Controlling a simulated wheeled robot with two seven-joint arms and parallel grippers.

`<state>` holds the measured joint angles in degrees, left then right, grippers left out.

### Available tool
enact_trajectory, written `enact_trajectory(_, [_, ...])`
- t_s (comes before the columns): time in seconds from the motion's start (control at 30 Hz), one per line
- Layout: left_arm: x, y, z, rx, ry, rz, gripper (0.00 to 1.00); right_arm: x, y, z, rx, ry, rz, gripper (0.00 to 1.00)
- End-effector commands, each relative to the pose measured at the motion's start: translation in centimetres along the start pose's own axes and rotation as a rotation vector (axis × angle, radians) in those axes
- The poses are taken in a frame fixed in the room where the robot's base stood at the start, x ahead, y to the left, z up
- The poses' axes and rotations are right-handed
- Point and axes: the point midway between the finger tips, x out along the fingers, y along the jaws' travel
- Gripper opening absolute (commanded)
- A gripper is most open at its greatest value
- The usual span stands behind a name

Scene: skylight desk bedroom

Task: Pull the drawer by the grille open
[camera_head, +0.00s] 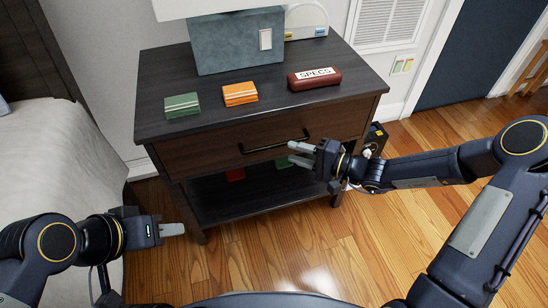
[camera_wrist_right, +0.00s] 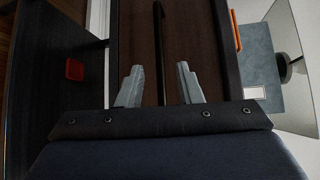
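The dark wood nightstand stands below and left of the wall grille (camera_head: 388,20). Its drawer (camera_head: 210,158) looks shut, with a thin black bar handle (camera_head: 262,147) across its front. My right gripper (camera_head: 290,154) is at the right part of the handle. In the right wrist view, my right gripper (camera_wrist_right: 158,84) has its two grey fingers apart, with the handle (camera_wrist_right: 159,45) showing in the gap; neither finger appears to touch it. My left gripper (camera_head: 178,229) is low at the left, away from the nightstand; its finger spacing does not show.
On the nightstand top (camera_head: 160,75) lie a green block (camera_head: 182,105), an orange block (camera_head: 240,94), a red SPECS case (camera_head: 314,79) and a lamp base (camera_head: 238,42). A red item (camera_head: 235,174) is on the lower shelf. A bed (camera_head: 60,150) is left; wooden floor (camera_head: 270,250) is open in front.

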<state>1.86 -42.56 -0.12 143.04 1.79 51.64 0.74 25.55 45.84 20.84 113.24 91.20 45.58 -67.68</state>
Motion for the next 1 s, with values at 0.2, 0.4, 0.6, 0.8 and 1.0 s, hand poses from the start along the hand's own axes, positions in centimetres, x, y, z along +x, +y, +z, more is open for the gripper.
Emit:
enact_trajectory(0.2, [0.7, -0.3, 0.3, 0.0, 0.0, 0.0, 0.36, 3.0, 0.3, 0.0, 0.004, -0.001, -0.004, 0.33])
enact_trajectory(0.4, [1.2, -0.6, 0.6, 0.0, 0.0, 0.0, 0.36, 6.1, 0.3, 0.0, 0.004, 0.0, -0.003, 0.33])
enact_trajectory(0.6, [1.4, -0.7, 0.7, 0.0, 0.0, 0.0, 0.36, 7.6, 0.1, 0.0, 0.004, 0.001, -0.003, 0.33])
enact_trajectory(0.8, [1.4, -0.6, 0.7, 0.0, 0.0, 0.0, 0.36, 7.8, 0.1, 0.0, 0.004, 0.002, -0.002, 0.33])
enact_trajectory(1.0, [1.4, -0.6, 0.7, 0.0, 0.0, 0.0, 0.36, 7.7, 0.1, 0.0, 0.004, 0.002, -0.001, 0.16])
